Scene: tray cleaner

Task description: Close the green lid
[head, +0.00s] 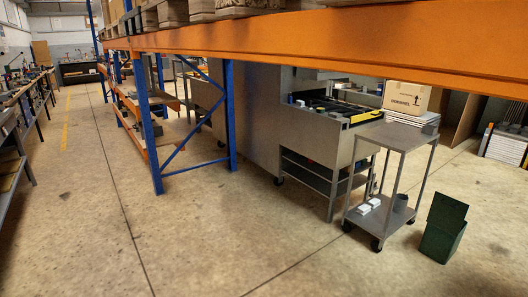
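A small dark green bin (438,244) stands on the floor at the lower right. Its green lid (447,211) is open and stands up at the back of the bin, tilted slightly. The inside of the bin is too dark and small to make out. My gripper is not in view.
A grey metal cart (398,137) on casters stands just left of the bin, with small white items on its lower shelf. A large steel machine (262,120) is behind it. An orange rack beam (330,45) crosses the top. The floor in front and at left is clear.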

